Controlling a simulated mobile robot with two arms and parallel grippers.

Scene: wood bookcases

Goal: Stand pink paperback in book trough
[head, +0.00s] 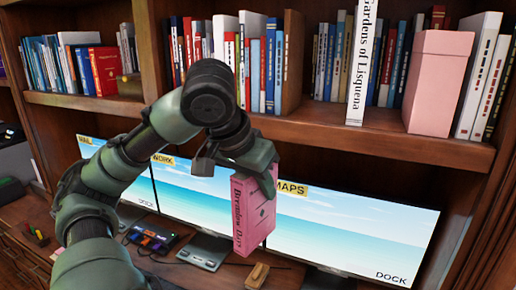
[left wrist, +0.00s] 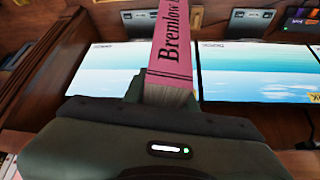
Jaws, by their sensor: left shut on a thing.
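The pink paperback (head: 254,212), with dark lettering on its spine, hangs upright below my left gripper (head: 238,166), in front of the monitors. The gripper is shut on its upper end. In the left wrist view the pink paperback (left wrist: 177,45) points away from the gripper, its spine lettering and page edges showing. The fingers are mostly hidden there. I cannot make out a book trough for certain in either view. My right gripper is not in view.
A shelf (head: 300,125) above the monitors holds rows of books, a tall white book (head: 362,65) and a pink box (head: 437,85). Monitors (head: 350,235) stand behind the paperback. A small wooden piece (head: 257,276) and dark devices (head: 153,240) lie on the desk below.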

